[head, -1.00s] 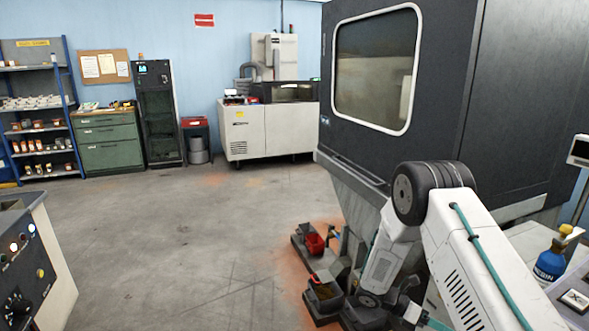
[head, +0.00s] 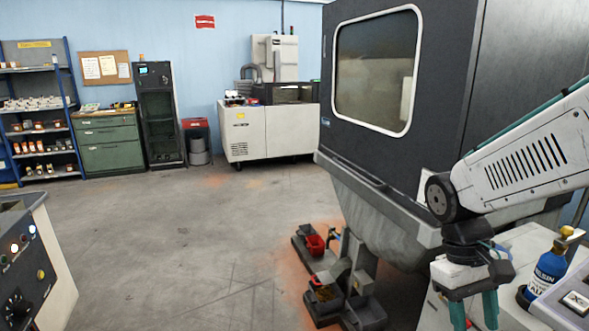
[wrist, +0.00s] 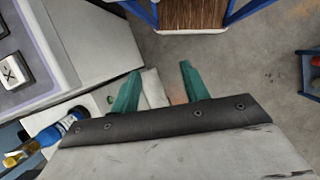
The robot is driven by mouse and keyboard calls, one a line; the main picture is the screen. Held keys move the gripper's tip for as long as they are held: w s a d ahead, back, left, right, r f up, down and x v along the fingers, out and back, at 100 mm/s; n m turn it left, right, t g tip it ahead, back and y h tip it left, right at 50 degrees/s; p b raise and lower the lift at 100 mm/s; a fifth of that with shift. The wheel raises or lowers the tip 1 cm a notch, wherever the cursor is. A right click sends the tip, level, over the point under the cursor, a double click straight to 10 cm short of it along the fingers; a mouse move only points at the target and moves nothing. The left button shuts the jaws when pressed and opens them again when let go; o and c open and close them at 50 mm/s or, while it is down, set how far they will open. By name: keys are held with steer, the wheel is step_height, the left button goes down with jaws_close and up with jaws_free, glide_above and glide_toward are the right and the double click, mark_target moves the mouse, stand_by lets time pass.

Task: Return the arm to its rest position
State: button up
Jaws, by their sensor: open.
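My arm is folded at the right of the head view, with its white link reaching in from the right edge. My gripper (head: 474,312) hangs at the lower right of the head view, its teal fingers pointing down. In the wrist view my gripper (wrist: 160,88) shows two teal fingers spread apart. It is open, with nothing between the fingers.
A large dark machine (head: 400,170) with a window stands left of my arm. A blue bottle (head: 547,268) stands on the white bench, right of my gripper, near a keypad (head: 575,301).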

steer(key=s+a+r+m+t+y, duration=0.2)
steer(key=s+r+t, duration=0.3)
steer(key=s+r, duration=0.2)
steer(key=shift+s+a+r, duration=0.25)
steer(key=shift+s, duration=0.95)
